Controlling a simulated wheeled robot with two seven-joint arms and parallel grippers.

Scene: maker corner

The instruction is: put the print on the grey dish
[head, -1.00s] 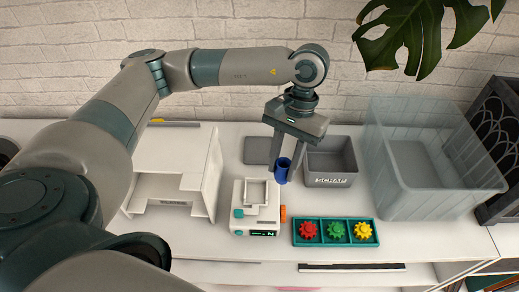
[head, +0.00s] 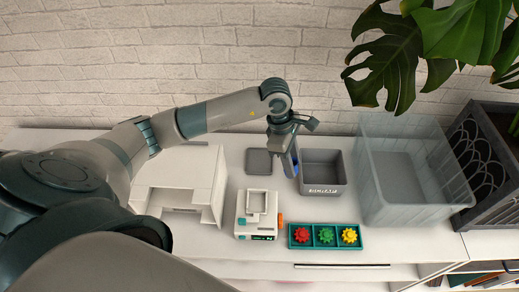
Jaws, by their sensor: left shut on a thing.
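My left gripper (head: 291,166) is shut on a small dark blue print (head: 295,158), mostly hidden by the fingers. The gripper is tilted and hangs over the gap between the grey dish and the grey bin. The grey dish (head: 259,162) is a flat, square, shallow plate, empty, just left of the gripper. I cannot tell exactly how high the print is above the table. My right gripper is not in view.
A grey bin (head: 322,187) with lettering on its front stands right of the gripper. A white machine (head: 256,228) and a teal tray (head: 325,245) of coloured gears stand in front. A white open box (head: 215,185) is left, a large translucent bin (head: 405,213) right.

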